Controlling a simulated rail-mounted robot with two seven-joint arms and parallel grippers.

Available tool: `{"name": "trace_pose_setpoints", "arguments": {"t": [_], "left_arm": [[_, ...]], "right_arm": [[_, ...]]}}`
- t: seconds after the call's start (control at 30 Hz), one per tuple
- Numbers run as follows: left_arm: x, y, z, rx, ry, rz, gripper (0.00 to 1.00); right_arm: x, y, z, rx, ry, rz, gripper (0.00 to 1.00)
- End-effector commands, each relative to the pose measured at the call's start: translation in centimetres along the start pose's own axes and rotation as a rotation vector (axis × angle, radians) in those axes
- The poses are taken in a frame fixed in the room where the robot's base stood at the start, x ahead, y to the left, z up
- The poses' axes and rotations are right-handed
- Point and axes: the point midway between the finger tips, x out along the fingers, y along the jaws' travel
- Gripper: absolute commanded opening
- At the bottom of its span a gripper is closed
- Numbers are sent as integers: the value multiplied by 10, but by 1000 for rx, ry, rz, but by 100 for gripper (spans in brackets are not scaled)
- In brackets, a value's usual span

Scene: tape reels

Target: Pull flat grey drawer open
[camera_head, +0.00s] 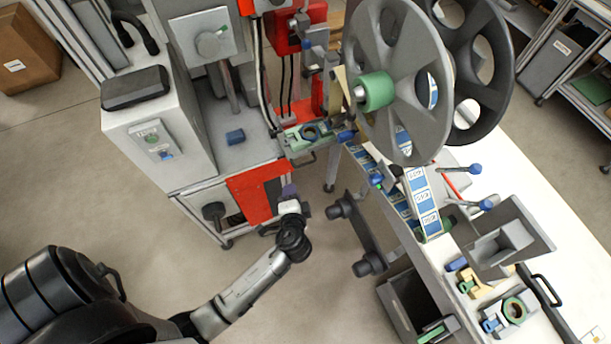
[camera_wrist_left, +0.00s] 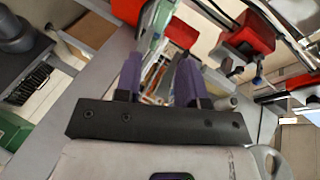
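A shallow grey drawer (camera_head: 291,151) with a dark handle (camera_head: 303,160) on its front appears to sit at the edge of the grey machine, below the red parts. Green and blue pieces (camera_head: 308,133) lie on it. My left gripper (camera_head: 289,191) is below the drawer in the head view, apart from its handle. In the left wrist view its two purple fingers (camera_wrist_left: 159,80) stand apart. A green strip and small parts (camera_wrist_left: 157,45) show beyond and between them, with no handle clearly gripped. My right gripper is not in view.
A red panel (camera_head: 258,192) on the machine's front is close to my left gripper. Large grey reels (camera_head: 398,75) and a white bench (camera_head: 535,205) stand to the right. Dark rollers (camera_head: 369,264) jut out right of the gripper. Bare floor lies below.

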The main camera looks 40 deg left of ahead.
Motion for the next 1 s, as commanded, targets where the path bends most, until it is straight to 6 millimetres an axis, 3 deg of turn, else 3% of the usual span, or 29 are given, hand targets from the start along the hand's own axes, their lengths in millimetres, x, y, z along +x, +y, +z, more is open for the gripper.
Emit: {"name": "trace_pose_setpoints", "arguments": {"t": [0.03, 0.3, 0.57, 1.0], "left_arm": [[11, 21, -3, 31, 16, -26, 37], [28, 47, -24, 153, 78, -120, 37], [49, 47, -31, 179, 91, -140, 37], [127, 37, -38, 179, 90, -138, 37]], "right_arm": [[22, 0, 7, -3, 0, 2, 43], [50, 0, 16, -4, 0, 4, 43], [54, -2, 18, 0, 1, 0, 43], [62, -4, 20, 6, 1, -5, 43]]}}
